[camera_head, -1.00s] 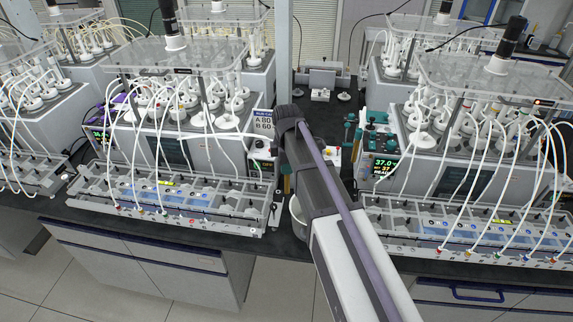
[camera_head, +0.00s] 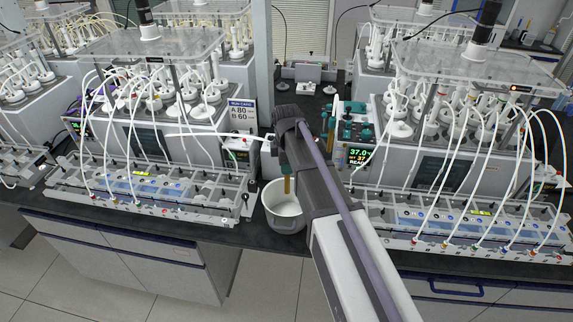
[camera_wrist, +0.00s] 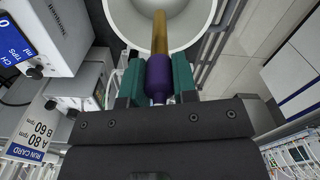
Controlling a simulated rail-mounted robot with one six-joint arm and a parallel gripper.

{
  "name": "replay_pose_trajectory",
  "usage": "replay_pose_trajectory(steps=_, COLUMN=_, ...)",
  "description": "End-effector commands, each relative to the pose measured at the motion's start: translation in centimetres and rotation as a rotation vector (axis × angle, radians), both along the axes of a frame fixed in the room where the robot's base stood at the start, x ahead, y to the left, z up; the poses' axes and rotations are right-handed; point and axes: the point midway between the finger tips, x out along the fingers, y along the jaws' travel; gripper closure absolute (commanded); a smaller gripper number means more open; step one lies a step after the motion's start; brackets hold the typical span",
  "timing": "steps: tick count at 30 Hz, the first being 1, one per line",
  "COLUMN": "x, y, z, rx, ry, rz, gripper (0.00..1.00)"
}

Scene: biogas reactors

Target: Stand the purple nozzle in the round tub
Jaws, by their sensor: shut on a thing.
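My gripper (camera_wrist: 157,82) is shut on the purple nozzle (camera_wrist: 158,72), with one teal finger on each side of its body. The nozzle's brass-coloured stem (camera_wrist: 160,35) points away from the gripper over the round tub (camera_wrist: 190,38). In the head view the white round tub (camera_head: 283,222) stands near the bench's front edge, partly behind my arm. My gripper (camera_head: 288,172) is above its opening there, with the stem (camera_head: 288,188) hanging downward. I cannot tell whether the stem's end is below the rim; no contact with the tub shows.
A reactor unit with a tubing rack (camera_head: 150,193) stands left of the tub, and another rack (camera_head: 440,225) stands to the right. A run card (camera_head: 242,115) is behind on the left. A teal-fitted device with a display (camera_head: 357,135) stands behind on the right.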

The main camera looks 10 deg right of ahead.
Motion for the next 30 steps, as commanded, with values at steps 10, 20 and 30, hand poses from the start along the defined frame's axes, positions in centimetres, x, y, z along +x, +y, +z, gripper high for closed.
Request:
replay_pose_trajectory(steps=10, x=0.0, y=0.0, z=-3.7, rx=0.0, ry=0.0, rz=0.0, gripper=1.0)
replay_pose_trajectory(steps=20, x=0.0, y=0.0, z=-6.7, rx=0.0, ry=0.0, rz=0.0, gripper=1.0)
replay_pose_trajectory(steps=30, x=0.0, y=0.0, z=-9.8, rx=0.0, ry=0.0, rz=0.0, gripper=1.0)
